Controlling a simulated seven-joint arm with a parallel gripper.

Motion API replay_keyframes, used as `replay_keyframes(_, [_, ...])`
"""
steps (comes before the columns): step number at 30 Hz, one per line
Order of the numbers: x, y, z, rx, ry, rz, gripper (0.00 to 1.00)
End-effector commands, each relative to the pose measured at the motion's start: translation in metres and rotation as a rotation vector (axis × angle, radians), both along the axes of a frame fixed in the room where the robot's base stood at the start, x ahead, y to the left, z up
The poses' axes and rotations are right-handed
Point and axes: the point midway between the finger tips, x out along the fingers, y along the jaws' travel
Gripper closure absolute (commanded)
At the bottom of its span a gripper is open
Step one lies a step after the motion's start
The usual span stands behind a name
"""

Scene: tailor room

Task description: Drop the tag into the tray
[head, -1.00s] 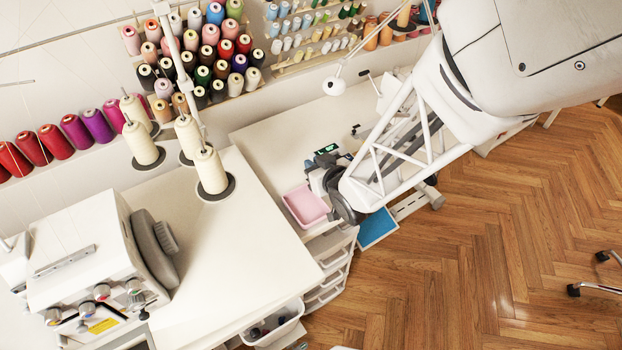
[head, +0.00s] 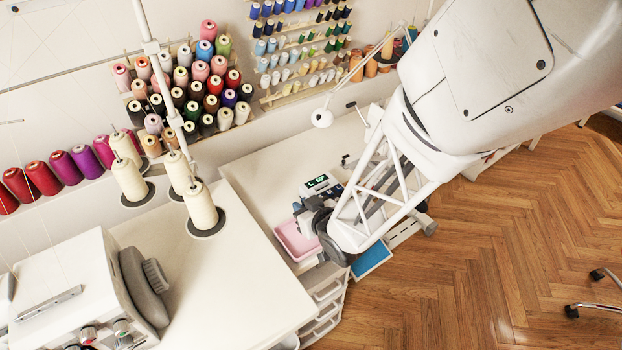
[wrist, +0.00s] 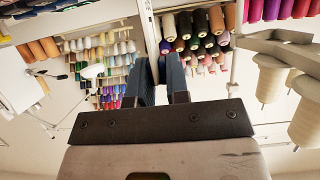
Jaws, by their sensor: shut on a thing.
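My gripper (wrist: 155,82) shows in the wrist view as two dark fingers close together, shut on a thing. I cannot make the tag out between them; it is thin or hidden. In the head view my arm reaches down to the side table, and its lower end hides the fingertips. A pink tray (head: 292,243) lies at the table's near edge, just left of the arm's end and partly covered by it. The tray does not show in the wrist view.
A machine with a lit display (head: 318,182) stands right behind the tray. A blue flat item (head: 371,259) is to the right of the arm's end. White thread cones (head: 202,208) stand on the larger white table (head: 235,270). Thread racks line the wall.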

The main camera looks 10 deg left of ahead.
Motion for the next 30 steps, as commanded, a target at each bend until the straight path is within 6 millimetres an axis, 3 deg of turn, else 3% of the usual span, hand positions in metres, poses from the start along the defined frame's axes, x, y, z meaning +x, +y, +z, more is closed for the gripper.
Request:
replay_keyframes(12, [0.0,0.0,-0.033,0.0,0.001,0.001,1.0])
replay_keyframes(26, [0.0,0.0,-0.038,0.0,0.0,0.0,1.0])
replay_keyframes(27, [0.0,0.0,-0.038,0.0,0.0,0.0,0.78])
replay_keyframes(30, [0.0,0.0,-0.038,0.0,0.0,0.0,0.63])
